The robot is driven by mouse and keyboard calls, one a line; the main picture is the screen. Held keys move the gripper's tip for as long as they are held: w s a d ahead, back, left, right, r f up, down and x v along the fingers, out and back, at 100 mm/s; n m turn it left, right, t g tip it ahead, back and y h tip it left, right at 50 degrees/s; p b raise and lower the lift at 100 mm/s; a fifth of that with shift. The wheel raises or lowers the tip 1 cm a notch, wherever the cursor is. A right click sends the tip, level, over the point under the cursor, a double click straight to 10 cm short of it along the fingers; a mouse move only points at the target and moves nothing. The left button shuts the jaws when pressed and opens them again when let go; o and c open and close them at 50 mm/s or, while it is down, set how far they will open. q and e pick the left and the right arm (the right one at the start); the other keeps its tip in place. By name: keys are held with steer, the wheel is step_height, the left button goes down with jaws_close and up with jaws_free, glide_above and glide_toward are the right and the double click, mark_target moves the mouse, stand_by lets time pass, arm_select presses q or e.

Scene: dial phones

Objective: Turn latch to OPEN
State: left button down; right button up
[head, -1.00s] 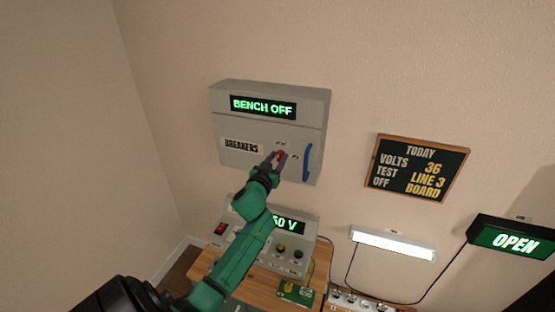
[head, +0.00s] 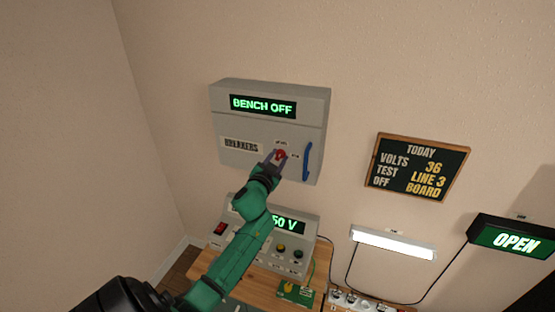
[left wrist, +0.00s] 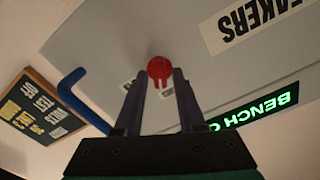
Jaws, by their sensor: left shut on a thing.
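The red latch (head: 280,155) is a round knob on the front of the grey breaker box on the wall. It also shows in the left wrist view (left wrist: 160,69), between the fingertips. My left gripper (head: 279,158) is shut on the latch, with one finger on either side of it. The gripper also shows in the left wrist view (left wrist: 160,80). Small labels sit above and to the right of the latch, too small to read surely. The box door (head: 232,163) looks closed. My right gripper is not in view.
A blue handle (head: 307,161) stands just right of the latch. The box display (head: 263,106) reads BENCH OFF. Below is a bench unit (head: 309,232) on a wooden table. A chalkboard (head: 417,167), a lamp (head: 393,244) and an OPEN sign (head: 514,241) are at the right.

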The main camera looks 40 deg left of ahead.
arm_select(q)
steer(key=m, duration=0.6)
steer(key=shift+f+b, duration=0.15)
steer(key=shift+b, duration=0.25)
steer(key=m, duration=0.6)
steer(key=shift+m, duration=0.3)
steer(key=c, duration=0.8)
jaws_free()
